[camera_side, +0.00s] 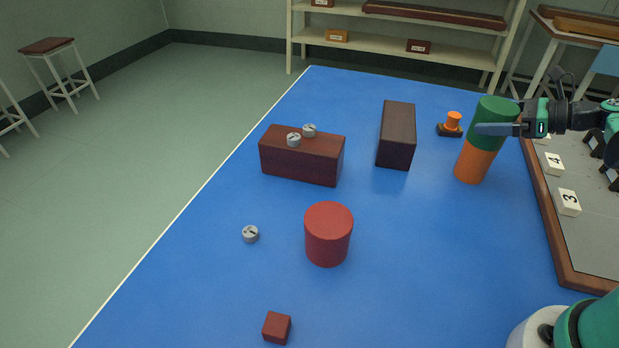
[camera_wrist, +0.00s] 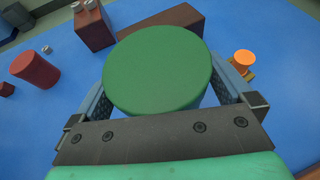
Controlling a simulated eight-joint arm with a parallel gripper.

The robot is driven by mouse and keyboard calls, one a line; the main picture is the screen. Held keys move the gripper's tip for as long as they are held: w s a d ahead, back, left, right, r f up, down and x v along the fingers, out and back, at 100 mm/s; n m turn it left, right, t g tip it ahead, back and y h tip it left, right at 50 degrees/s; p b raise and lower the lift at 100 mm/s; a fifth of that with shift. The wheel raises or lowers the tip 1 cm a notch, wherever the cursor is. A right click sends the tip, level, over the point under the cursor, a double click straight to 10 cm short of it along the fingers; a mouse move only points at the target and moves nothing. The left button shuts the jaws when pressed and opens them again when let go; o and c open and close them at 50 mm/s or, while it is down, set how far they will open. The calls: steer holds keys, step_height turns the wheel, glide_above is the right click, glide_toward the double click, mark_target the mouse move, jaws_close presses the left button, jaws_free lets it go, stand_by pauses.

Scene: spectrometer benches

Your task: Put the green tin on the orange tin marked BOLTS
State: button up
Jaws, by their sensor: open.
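The green tin (camera_side: 493,110) stands upright on top of the orange tin (camera_side: 478,160) at the right of the blue table. No BOLTS marking shows on the visible side of the orange tin. My gripper (camera_side: 495,129) is open, with its fingers level with the lower part of the green tin. In the wrist view the green tin (camera_wrist: 157,70) lies between the two open fingers, and small gaps seem to show beside it. The orange tin is hidden beneath it there.
A red cylinder (camera_side: 328,235), a small red cube (camera_side: 277,327) and a grey knob (camera_side: 250,234) stand on the table. A dark red block (camera_side: 302,160) carries two grey knobs. A dark brown block (camera_side: 397,140) and a small orange piece on a dark base (camera_side: 452,122) stand nearby. A numbered tray (camera_side: 590,245) lies at right.

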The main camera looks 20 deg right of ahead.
steer(key=v, duration=0.7)
steer(key=shift+s+d, duration=0.2)
steer(key=shift+r, duration=0.15)
